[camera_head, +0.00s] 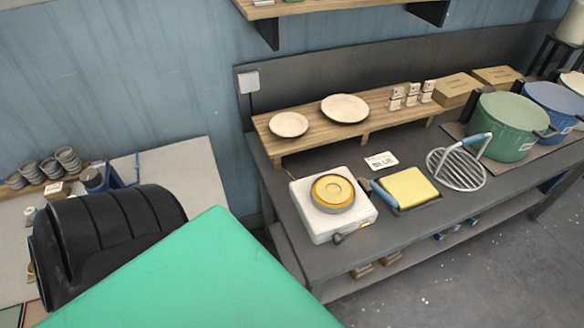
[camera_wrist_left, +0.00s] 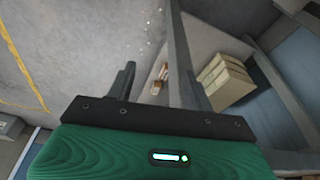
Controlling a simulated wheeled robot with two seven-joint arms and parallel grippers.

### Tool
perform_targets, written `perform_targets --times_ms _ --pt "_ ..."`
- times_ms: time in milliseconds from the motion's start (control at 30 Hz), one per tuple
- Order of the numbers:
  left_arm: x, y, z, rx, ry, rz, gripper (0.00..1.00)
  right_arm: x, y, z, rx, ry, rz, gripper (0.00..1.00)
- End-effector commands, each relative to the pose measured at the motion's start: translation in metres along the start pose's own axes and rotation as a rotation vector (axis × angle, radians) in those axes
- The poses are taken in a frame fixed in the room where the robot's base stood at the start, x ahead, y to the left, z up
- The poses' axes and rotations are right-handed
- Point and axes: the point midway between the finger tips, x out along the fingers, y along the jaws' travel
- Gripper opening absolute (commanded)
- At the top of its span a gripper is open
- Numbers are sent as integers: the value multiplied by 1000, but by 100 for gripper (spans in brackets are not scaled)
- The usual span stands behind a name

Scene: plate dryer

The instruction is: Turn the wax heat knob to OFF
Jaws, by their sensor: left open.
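The wax heater is a white box (camera_head: 318,224) on the dark bench, with a round yellow wax pot (camera_head: 333,192) on top. A small dark knob (camera_head: 338,239) sits at its front edge; its setting is too small to read. My left gripper (camera_wrist_left: 160,82) shows in the left wrist view with its two dark fingers apart and nothing between them. That view shows the floor and a lower shelf, not the knob. The fingers are not visible in the head view. My right gripper is not in view.
Right of the heater lie a blue-handled tool (camera_head: 384,194), a yellow sponge-like block (camera_head: 408,188) and a wire rack (camera_head: 457,169). A green pot (camera_head: 501,126) stands farther right. Two plates rest on the wooden riser (camera_head: 385,121). Cardboard boxes (camera_wrist_left: 226,81) sit on a lower shelf.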

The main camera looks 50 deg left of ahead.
Motion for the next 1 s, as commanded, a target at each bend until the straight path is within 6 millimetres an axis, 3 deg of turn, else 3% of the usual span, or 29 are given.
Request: perform_targets --times_ms 300,500,1000 --pt "58 2 28 4 -23 3 53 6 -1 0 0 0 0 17" --pt "82 4 42 6 -31 4 53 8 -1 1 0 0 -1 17" --pt "92 4 49 7 -33 5 52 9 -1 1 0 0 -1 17"
